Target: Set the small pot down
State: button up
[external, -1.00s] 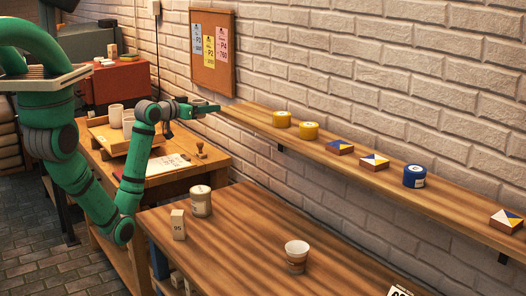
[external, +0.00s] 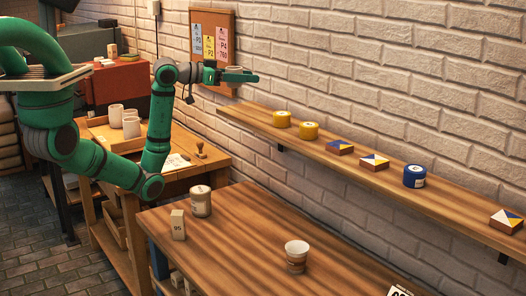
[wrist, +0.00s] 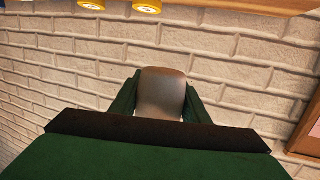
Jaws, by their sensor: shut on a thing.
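My gripper (external: 248,75) is up in front of the brick wall, above the left end of the wall shelf. In the wrist view its fingers (wrist: 162,98) are shut on a small grey pot (wrist: 161,92) with a brownish end. The pot is clear of any surface. In the external view I cannot make the pot out apart from the gripper.
The wall shelf (external: 350,175) holds two yellow pots (external: 295,126), a blue pot (external: 414,176) and patterned tiles. Below, the wooden table (external: 245,235) carries a lidded jar (external: 201,202), a small box (external: 178,225) and a banded cup (external: 297,256). A pinboard (external: 213,20) hangs behind.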

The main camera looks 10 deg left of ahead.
jog(key=w+d+f, duration=0.2)
jog(key=w, duration=0.1)
jog(key=w+d+f, duration=0.6)
jog(key=shift+w, duration=0.2)
jog(key=shift+w+d+f, duration=0.35)
jog(key=shift+w+f, duration=0.05)
jog(key=shift+f, duration=0.25)
jog(key=shift+w+d+f, duration=0.1)
jog(key=shift+f, duration=0.85)
jog(key=shift+w+d+f, duration=0.1)
jog(key=shift+f, duration=0.8)
jog(key=shift+f, duration=0.1)
jog(key=o, duration=1.1)
jog(key=shift+c, duration=0.2)
